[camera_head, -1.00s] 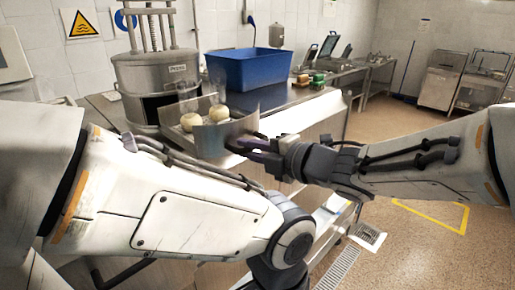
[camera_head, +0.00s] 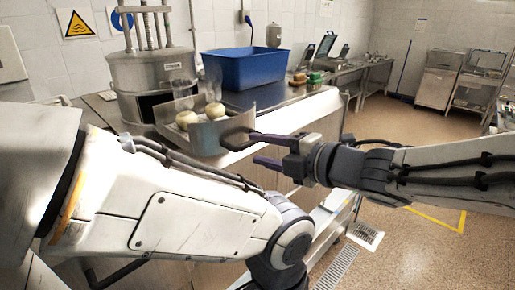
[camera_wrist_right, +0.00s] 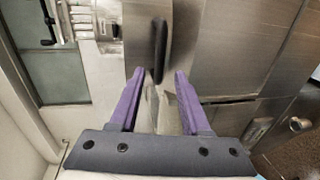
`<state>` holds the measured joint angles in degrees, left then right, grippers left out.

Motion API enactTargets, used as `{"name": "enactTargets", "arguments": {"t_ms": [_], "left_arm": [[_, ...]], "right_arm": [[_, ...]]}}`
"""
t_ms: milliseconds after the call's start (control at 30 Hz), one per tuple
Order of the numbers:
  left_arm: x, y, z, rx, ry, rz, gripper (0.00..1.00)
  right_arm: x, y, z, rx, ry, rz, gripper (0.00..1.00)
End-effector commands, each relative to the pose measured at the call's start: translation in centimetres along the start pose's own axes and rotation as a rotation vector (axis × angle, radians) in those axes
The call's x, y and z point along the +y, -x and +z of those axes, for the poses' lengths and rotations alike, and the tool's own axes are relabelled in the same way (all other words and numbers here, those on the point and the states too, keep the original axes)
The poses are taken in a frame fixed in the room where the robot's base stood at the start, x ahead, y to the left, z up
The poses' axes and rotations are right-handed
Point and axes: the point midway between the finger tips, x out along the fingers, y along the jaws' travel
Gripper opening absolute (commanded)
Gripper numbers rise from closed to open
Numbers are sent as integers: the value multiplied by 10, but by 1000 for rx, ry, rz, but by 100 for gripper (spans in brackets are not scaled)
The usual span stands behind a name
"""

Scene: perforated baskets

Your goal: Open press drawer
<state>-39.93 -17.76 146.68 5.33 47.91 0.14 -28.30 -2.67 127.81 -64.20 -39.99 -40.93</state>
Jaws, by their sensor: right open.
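The press (camera_head: 155,78) is a steel cylinder with upright rods, at the back left in the head view. Its metal drawer (camera_head: 208,138) stands pulled out from the base, with pale round balls (camera_head: 214,111) in clear perforated baskets in it. The dark handle (camera_head: 238,138) is on the drawer front. My right gripper (camera_head: 255,148) is open and empty, just right of the handle. In the right wrist view the handle (camera_wrist_right: 160,50) lies just beyond and between the purple fingertips (camera_wrist_right: 159,73). My left arm crosses the lower left; its gripper is out of view.
A blue bin (camera_head: 255,70) stands on the steel counter (camera_head: 300,95) behind the drawer. Small brown and green items (camera_head: 314,78) lie to its right. The floor on the right is open, with a drain grate (camera_head: 338,268).

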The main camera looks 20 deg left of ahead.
Motion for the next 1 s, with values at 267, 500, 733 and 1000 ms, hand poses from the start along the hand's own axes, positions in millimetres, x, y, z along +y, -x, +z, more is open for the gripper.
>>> {"name": "enactTargets", "arguments": {"t_ms": [267,500,733,1000], "left_arm": [[0,-5,0,0,0,0,40],[0,-6,0,0,0,0,40],[0,-6,0,0,0,0,40],[-1,-12,1,0,-1,0,40]], "right_arm": [[0,49,0,-4,1,2,47],[-1,60,-2,-1,0,-2,47],[-1,60,-1,-2,-2,-2,47],[-33,62,40,-285,-329,-42,47]]}}
